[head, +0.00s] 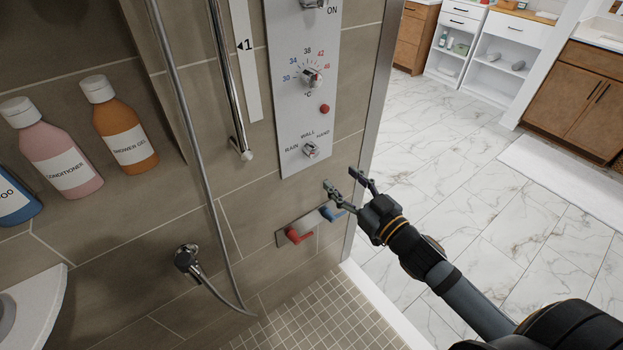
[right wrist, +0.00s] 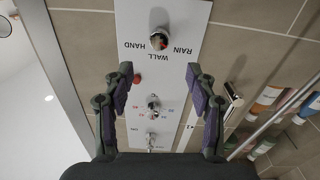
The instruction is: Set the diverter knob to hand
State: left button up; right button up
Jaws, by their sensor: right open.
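The diverter knob (head: 311,149) is a small metal knob low on the white control panel (head: 296,120), with RAIN to its left, WALL above and HAND to its right. It also shows in the right wrist view (right wrist: 159,39), upside down, with HAND on the left. A red mark there lies on its lower right side, toward WALL and RAIN; the exact setting is hard to tell. My right gripper (head: 347,183) is open and empty, to the lower right of the knob and apart from it. In the right wrist view the knob lies beyond its spread fingers (right wrist: 159,73). My left gripper is out of view.
Above the knob are a red button (head: 324,109) and the temperature knob (head: 311,77). A hose (head: 189,140) hangs left of the panel. Bottles (head: 62,160) stand further left.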

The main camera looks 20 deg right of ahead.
aim_at(316, 153)
pick_arm(q)
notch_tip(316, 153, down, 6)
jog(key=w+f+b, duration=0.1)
jog(key=b, duration=0.6)
pick_arm(e)
jog(key=x, duration=0.3)
jog(key=b+x, duration=0.1)
jog(key=x, duration=0.6)
jog(key=shift+d+f, duration=0.1)
jog(key=shift+d, duration=0.2)
jog(key=shift+w+a, duration=0.15)
jog(key=shift+w, duration=0.45)
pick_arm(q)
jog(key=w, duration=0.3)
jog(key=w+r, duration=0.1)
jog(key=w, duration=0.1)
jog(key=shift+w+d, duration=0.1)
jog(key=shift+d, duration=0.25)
pick_arm(e)
jog(key=shift+s, duration=0.1)
